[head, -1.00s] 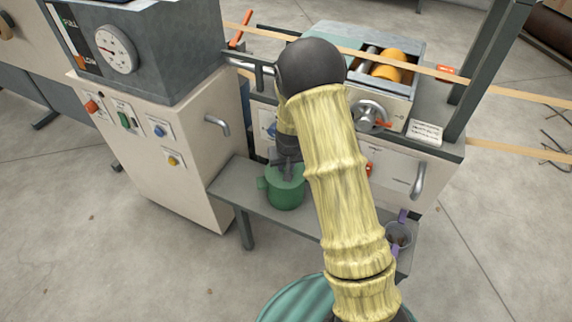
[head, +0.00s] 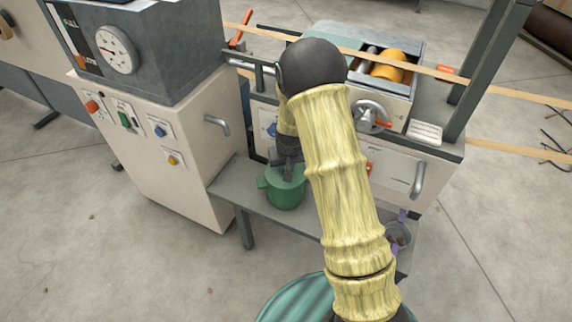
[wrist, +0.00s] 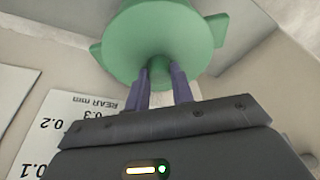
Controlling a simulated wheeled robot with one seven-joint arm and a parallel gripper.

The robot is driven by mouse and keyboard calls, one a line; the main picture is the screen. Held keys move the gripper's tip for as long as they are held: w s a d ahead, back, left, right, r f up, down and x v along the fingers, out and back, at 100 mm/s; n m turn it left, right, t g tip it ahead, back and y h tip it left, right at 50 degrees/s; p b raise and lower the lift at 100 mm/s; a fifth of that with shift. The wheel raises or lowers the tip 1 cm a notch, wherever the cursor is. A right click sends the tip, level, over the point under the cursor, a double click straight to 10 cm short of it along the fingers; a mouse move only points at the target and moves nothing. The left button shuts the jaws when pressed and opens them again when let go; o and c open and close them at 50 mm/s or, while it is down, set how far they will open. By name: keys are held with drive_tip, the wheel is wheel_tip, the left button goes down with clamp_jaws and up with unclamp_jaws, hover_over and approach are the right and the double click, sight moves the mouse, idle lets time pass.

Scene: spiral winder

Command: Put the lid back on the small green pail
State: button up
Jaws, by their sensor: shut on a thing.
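The small green pail (head: 286,196) stands upright on the grey shelf, with a side lug showing at its left. Its round green lid (wrist: 165,35) shows in the wrist view with a central knob (wrist: 160,66), and pail lugs show out to both sides. My gripper (head: 287,172) points down over the pail, its purple fingers (wrist: 160,84) shut on the lid's knob. The lid is over the pail's mouth and looks roughly level. Whether it rests on the rim or hovers just above cannot be told; the rim is hidden.
The grey shelf (head: 236,190) is narrow, between the cream cabinet (head: 165,170) and the winder front (head: 400,172). A small grey cup (head: 398,235) with purple on it stands at the shelf's right end. A crank handle (head: 418,180) sticks out at right.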

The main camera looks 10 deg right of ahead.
drive_tip(key=o, duration=1.1)
drive_tip(key=shift+c, duration=0.2)
drive_tip(key=shift+o, duration=0.4)
drive_tip(key=o, duration=0.4)
drive_tip(key=shift+r, duration=0.1)
drive_tip(key=shift+r+p, duration=3.1)
drive_tip(key=shift+r, duration=0.35)
drive_tip(key=shift+c, duration=0.4)
